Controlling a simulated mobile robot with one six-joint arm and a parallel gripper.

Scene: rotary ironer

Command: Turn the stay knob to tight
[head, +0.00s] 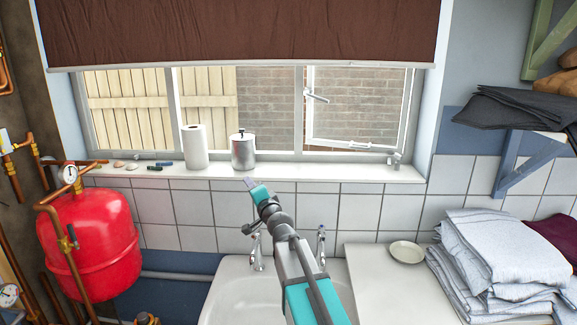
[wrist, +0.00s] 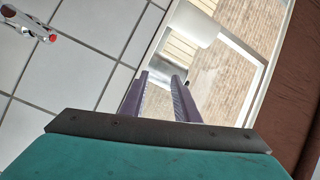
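The window (head: 350,110) has a right-hand casement standing open, with a handle (head: 316,96) on its left side. A stay bar (head: 345,144) runs along the bottom of this casement. A small metal fitting (head: 393,159) at the right end of the sill may be the stay knob; its setting is too small to read. My gripper (head: 249,183) is raised above the sink, in front of the tiles, left of and well apart from that fitting. In the wrist view its two fingers (wrist: 158,88) are apart with nothing gripped between them. The stay knob cannot be made out there.
A metal canister (head: 243,152) and a paper roll (head: 195,148) stand on the sill (head: 330,172). Taps (head: 257,252) rise from the sink (head: 232,290) below my arm. A bracket (head: 525,160) and folded linen (head: 500,250) are at right. The sill's right half is mostly clear.

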